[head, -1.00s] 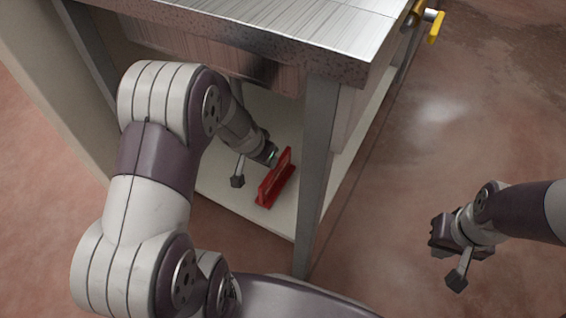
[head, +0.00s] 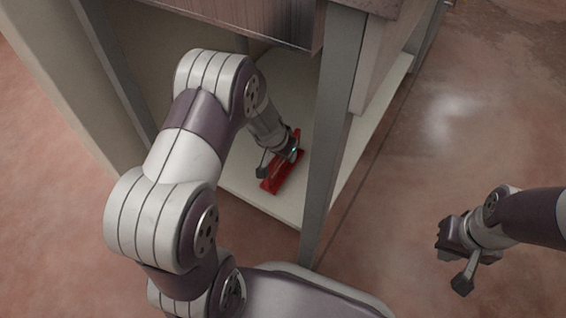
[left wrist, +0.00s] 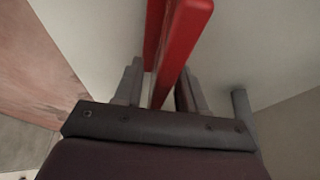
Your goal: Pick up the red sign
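The red sign (head: 281,178) stands on the pale lower shelf of the metal table, its upright plate rising from a flat base. My left gripper (head: 277,163) has reached under the tabletop and is down at the sign. In the left wrist view, the sign's red plate (left wrist: 179,45) runs between the two fingers of my left gripper (left wrist: 160,92). A narrow gap shows beside the left finger, and the plate partly hides the right finger. The fingers look open around it. My right gripper (head: 462,257) is open and empty over the floor at the right.
The lower shelf (head: 345,187) has a front edge close to my left arm. A grey table leg (head: 332,130) stands just right of the sign. The tabletop (head: 375,5) overhangs above. A pale panel (head: 60,90) stands at the left. The floor at the right is clear.

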